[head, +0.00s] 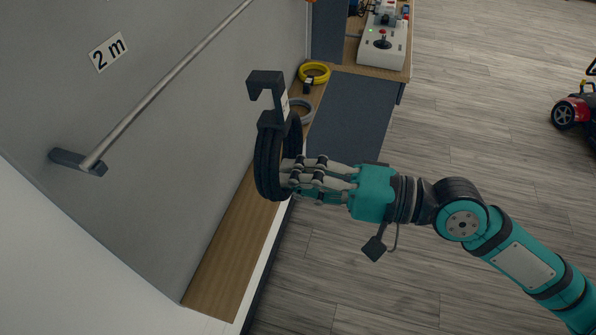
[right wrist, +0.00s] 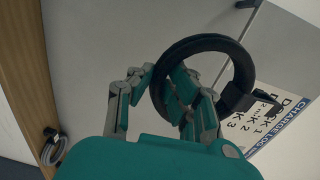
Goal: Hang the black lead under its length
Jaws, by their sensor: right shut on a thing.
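The black lead (head: 266,165) is a coil with a dark hook (head: 266,78) on top and a pale tag beside the hook. My right gripper (head: 292,178) is shut on the coil from the right and holds it up in front of the grey wall. In the right wrist view the coil (right wrist: 245,62) shows as a black ring passing through my right gripper (right wrist: 172,88). The "2 m" sign (head: 108,51) is on the wall, above a metal rail (head: 165,82). The lead's hook is to the right of the rail and apart from it. My left gripper is not in view.
A wooden ledge (head: 222,262) runs along the wall. A grey coil (head: 302,112) and a yellow coil (head: 314,72) lie farther back on it. A control box with a joystick (head: 383,42) stands at the back. A red scooter (head: 578,107) is at the far right.

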